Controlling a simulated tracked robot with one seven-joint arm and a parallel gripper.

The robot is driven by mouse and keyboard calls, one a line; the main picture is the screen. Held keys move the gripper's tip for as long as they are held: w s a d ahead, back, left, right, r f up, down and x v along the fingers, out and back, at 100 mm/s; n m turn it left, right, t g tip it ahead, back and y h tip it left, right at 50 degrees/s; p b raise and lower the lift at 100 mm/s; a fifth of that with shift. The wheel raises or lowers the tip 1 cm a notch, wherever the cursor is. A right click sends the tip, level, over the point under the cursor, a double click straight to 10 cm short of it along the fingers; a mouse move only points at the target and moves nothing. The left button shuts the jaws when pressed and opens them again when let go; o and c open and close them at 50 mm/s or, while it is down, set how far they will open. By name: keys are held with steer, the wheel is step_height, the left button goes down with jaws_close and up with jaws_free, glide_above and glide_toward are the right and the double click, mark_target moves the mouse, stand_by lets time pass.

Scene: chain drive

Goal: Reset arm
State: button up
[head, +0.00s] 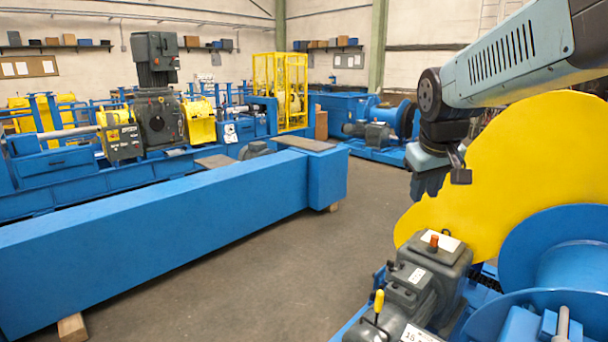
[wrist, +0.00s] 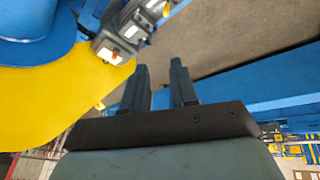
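My gripper (wrist: 160,70) shows in the wrist view with its two dark fingers apart and nothing between them. It is open and empty. In the head view my gripper (head: 428,186) hangs from my arm at the right, pointing down. It appears in front of or beside the large yellow disc (head: 525,165); the gap between them cannot be told. The fingertips are dark and partly unclear in the head view.
A grey motor (head: 425,275) with an orange knob and a yellow-handled lever stands below my gripper. Blue drums (head: 575,255) are at right. A long blue beam (head: 190,235) crosses the left. Open floor (head: 330,225) lies between.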

steer(key=s+f+m+t+y, duration=0.1)
steer(key=s+f+m, duration=0.1)
steer(key=s, duration=1.2)
steer(key=shift+a+m, duration=0.25)
steer(key=shift+m, duration=0.05)
